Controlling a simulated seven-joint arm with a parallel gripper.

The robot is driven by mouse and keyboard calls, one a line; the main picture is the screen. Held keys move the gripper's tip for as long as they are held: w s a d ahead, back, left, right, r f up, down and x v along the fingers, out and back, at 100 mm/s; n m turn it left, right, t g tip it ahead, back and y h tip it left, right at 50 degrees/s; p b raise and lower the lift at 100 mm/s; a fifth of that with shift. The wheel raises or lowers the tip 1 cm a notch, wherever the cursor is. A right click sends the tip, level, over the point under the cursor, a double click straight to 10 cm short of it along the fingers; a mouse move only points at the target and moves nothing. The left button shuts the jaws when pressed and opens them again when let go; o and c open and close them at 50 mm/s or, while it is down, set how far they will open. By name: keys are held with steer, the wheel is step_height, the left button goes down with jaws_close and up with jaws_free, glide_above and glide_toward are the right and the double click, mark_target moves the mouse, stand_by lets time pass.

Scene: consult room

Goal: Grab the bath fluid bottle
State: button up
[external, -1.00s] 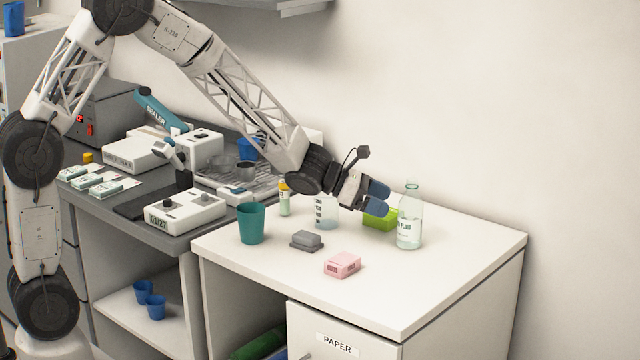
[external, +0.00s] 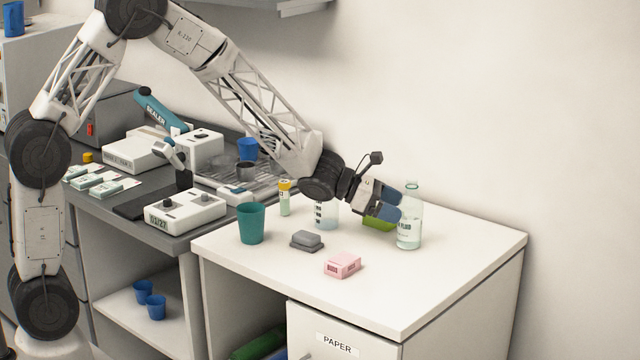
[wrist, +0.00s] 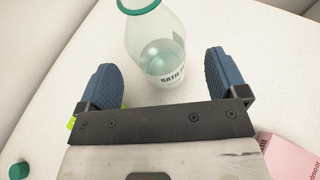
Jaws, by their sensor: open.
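The bath fluid bottle (external: 409,232) is clear with a pale green tint and a white label, and stands upright on the white cabinet top. It also shows in the wrist view (wrist: 158,48), ahead of and between the two blue fingers, with "BATH" readable on its label. My gripper (external: 396,203) is open and empty, just left of the bottle, with its fingertips close to the bottle's side.
A lime-green block (external: 378,223) sits behind my fingers. A clear beaker (external: 326,215), a teal cup (external: 251,223), a grey block (external: 307,240) and a pink box (external: 342,265) stand to the left. The cabinet top (external: 450,255) is clear at the front right.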

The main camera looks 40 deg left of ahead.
mark_target(409, 199)
steer(key=shift+x, duration=2.2)
steer(key=shift+w+a, duration=0.1)
steer(key=c, duration=1.1)
steer(key=shift+r, duration=0.25)
steer(key=shift+r, duration=1.5)
steer(key=s+a, duration=0.3)
steer(key=s, duration=0.4)
steer(key=s+a+r, duration=0.1)
steer(key=s+a, duration=0.3)
steer(key=s, duration=0.3)
steer(key=shift+r, duration=0.2)
steer(key=shift+s+a, duration=0.1)
steer(key=shift+a, duration=0.05)
